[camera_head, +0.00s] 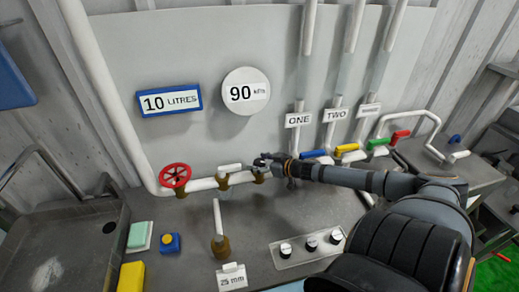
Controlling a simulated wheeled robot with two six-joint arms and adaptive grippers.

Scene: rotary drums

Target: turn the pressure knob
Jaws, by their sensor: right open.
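My right arm reaches in from the lower right. Its gripper (266,162) is at the right end of the short horizontal pipe, close to a fitting with a brass-coloured support; I cannot tell whether it touches it. The gripper is open, and its fingers are small and partly hidden. No knob in view is clearly labelled pressure. A round white gauge (246,91) reads 90, seemingly kPa. My left gripper is not in view.
A red handwheel (174,176) and a white lever (230,168) sit on the pipe. A blue-framed sign (169,101) reads 10 LITRES. Coloured handles, including a yellow one (346,148), stand right. A sink (62,256) is at left. A short upright pipe (218,222) stands in front.

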